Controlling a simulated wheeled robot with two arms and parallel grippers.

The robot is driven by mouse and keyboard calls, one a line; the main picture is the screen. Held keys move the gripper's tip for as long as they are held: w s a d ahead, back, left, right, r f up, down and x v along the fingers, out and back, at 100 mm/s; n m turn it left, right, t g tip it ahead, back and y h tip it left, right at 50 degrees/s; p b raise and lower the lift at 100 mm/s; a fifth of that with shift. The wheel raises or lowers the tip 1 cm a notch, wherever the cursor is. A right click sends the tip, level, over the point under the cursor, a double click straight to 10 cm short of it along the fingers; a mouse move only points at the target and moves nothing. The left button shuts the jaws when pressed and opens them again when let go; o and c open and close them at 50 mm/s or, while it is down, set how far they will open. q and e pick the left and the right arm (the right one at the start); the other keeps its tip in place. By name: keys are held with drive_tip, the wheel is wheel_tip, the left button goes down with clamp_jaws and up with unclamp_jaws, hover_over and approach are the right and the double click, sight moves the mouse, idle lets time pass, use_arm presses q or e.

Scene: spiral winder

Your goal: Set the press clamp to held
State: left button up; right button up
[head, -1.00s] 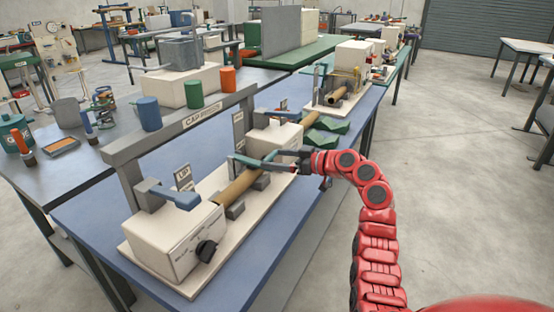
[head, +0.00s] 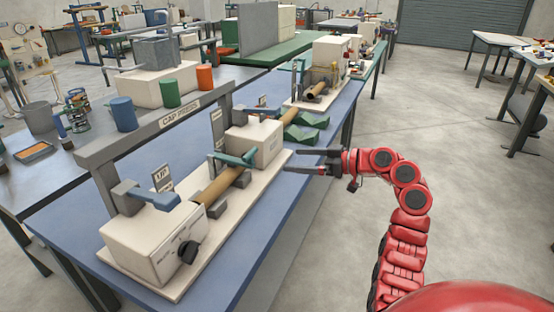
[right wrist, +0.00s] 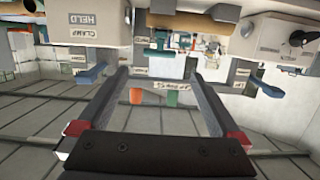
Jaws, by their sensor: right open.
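The press on the blue bench has a teal clamp lever (head: 232,160) beside its far white block (head: 253,142). The lever lies across above a brown tube (head: 225,184). Whether the lever stands at HELD I cannot tell. My right gripper (head: 289,161) is open and empty, apart from the lever, to its right past the press base edge. Its open fingers also show in the wrist view (right wrist: 157,73).
A grey frame signed CAP PRESS (head: 180,117) stands behind. The near white block (head: 150,240) has a blue lever (head: 155,198) and a black knob (head: 187,251). Green blocks (head: 302,130) lie farther along the bench.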

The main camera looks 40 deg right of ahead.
drive_tip(key=v, duration=0.4)
idle(0.6)
